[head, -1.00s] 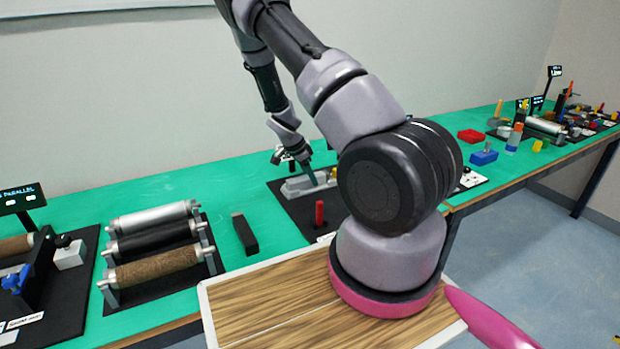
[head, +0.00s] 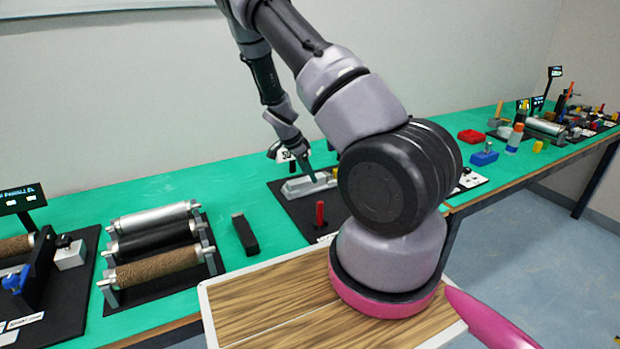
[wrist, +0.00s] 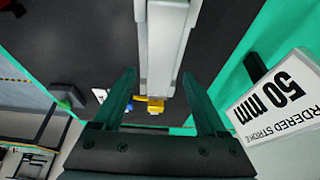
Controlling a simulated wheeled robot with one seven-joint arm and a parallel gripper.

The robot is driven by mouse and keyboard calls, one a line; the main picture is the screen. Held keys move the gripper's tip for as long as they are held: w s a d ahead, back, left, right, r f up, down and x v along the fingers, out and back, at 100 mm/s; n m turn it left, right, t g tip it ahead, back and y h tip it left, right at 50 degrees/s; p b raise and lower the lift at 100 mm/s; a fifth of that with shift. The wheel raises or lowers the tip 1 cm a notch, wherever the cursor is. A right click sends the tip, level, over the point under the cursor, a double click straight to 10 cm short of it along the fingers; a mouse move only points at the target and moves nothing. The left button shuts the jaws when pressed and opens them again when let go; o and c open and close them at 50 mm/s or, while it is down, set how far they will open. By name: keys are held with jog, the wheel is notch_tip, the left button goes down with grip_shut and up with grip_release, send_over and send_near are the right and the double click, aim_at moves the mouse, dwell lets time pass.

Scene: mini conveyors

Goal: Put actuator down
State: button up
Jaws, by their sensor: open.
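The actuator (head: 308,186), a long light-grey bar, lies on a black mat (head: 307,213) on the green bench in the head view. My gripper (head: 312,172) is just above it in that view. In the wrist view the actuator (wrist: 162,45) runs up the middle, and the two dark green fingers of my gripper (wrist: 160,73) are spread apart on either side of its lower end. I see gaps between both fingers and the bar. A yellow and blue part (wrist: 150,103) sits by its near end.
A "50 mm" sign (wrist: 275,98) stands close on the right in the wrist view. A red upright peg (head: 320,214) stands at the mat's front. A black block (head: 245,235) and a roller rack (head: 160,245) lie left. My wooden deck is in front.

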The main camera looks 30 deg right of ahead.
jog(key=s+a+r+n+t+y, duration=0.1)
jog(key=s+a+r+n+y, duration=0.2)
jog(key=r, duration=0.8)
jog(key=s+a+r+n+t+y, duration=0.1)
jog(key=s+a+r, duration=0.3)
jog(key=r, duration=0.6)
jog(key=s+a+r+n+t+y, duration=0.1)
jog(key=s+a+r+n+y, duration=0.2)
jog(key=r, duration=0.8)
jog(key=s+a+r+n+t, duration=0.2)
jog(key=s+r, duration=0.3)
jog(key=s, duration=0.3)
jog(key=s+a+r+n+t, duration=0.2)
jog(key=s+r+n, duration=0.2)
jog(key=s, duration=0.5)
jog(key=shift+a+r+n, duration=0.15)
jog(key=shift+r+n, duration=0.15)
jog(key=shift+r, duration=0.35)
jog(key=shift+c, duration=0.3)
